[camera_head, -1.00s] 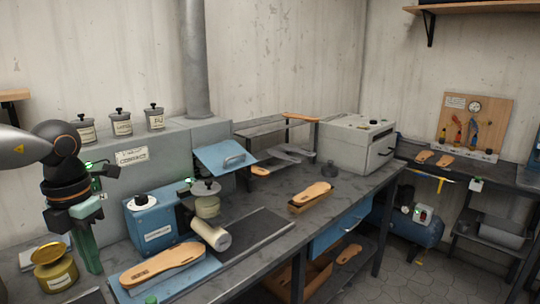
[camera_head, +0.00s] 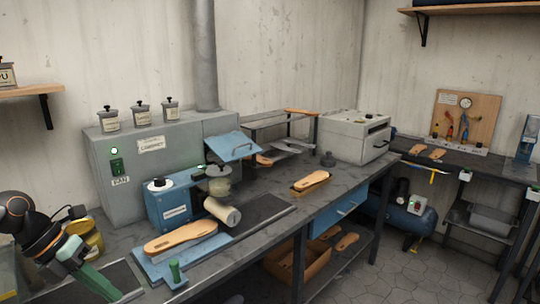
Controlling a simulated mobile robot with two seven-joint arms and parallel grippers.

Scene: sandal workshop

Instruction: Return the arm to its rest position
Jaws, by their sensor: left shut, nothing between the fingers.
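My left arm comes in at the lower left edge, dark with an orange ring. Its left gripper (camera_head: 106,288) has green fingers, pointing down and to the right. The fingers are together with nothing between them, over the near left part of the workbench (camera_head: 240,255). It is left of the blue board (camera_head: 150,270) and apart from the tan sole (camera_head: 181,236) there. My right gripper is not in view.
A brass pot (camera_head: 92,240) stands just behind my left gripper, partly hidden by the arm. A blue machine (camera_head: 172,208) and a grey cabinet (camera_head: 110,188) stand behind. Another sole (camera_head: 311,182) lies further right.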

